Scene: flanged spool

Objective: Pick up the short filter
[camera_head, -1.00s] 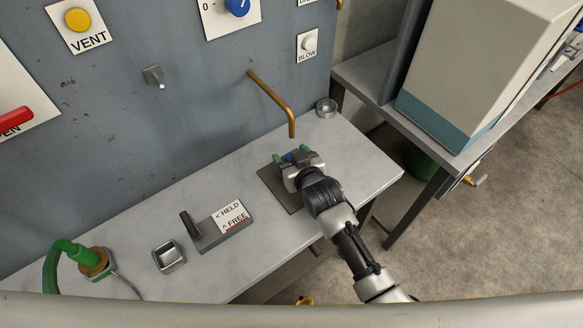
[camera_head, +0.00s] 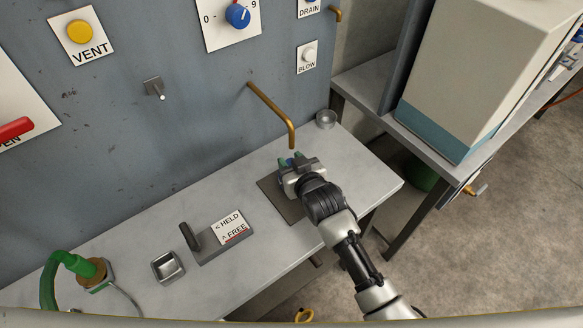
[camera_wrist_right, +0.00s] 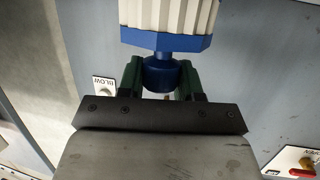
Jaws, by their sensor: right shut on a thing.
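The filter (camera_wrist_right: 168,20) shows in the right wrist view as a white pleated body with a blue flange and a narrower blue neck (camera_wrist_right: 160,75). My right gripper (camera_wrist_right: 160,78) has its green fingers shut on the blue neck, one on each side. In the head view my right gripper (camera_head: 294,160) is over the dark mat at the right part of the bench. The filter is mostly hidden there behind the gripper, with only a bit of blue showing. Its full length cannot be seen. My left gripper is not in view.
A brass pipe (camera_head: 275,112) comes out of the wall panel close beyond the right gripper. A small round metal dish (camera_head: 326,118) stands behind it. A held/free lever block (camera_head: 219,238), a square metal cup (camera_head: 168,267) and a green hose fitting (camera_head: 88,270) are to the left.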

